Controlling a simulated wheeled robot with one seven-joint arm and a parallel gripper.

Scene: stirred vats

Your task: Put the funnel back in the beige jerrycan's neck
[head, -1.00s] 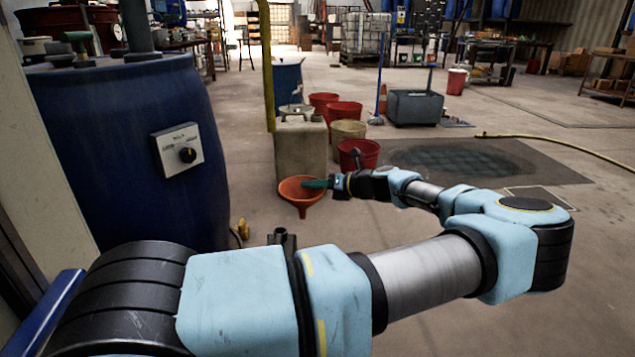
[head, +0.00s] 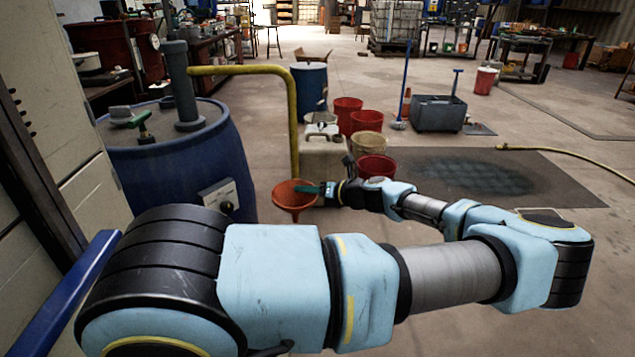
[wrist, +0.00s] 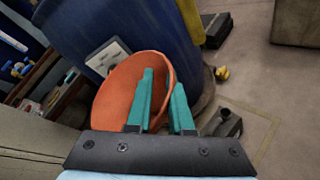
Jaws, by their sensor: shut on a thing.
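The orange funnel (head: 292,198) hangs in the air, mouth up and spout down, in front of and left of the beige jerrycan (head: 318,160) in the head view. My gripper (head: 312,189) comes from the right and is shut on the funnel's rim. In the wrist view the teal fingers (wrist: 164,92) stand on both sides of the wall of the funnel (wrist: 118,90). The funnel looks tilted there. The jerrycan stands upright on the floor, its top with the handle in view. Its neck opening cannot be made out clearly.
A blue drum (head: 175,165) with a switch box stands left of the funnel. A yellow pipe (head: 293,120) comes down between drum and jerrycan. Red buckets (head: 372,167) and a beige bucket (head: 368,144) stand behind and right of the jerrycan.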

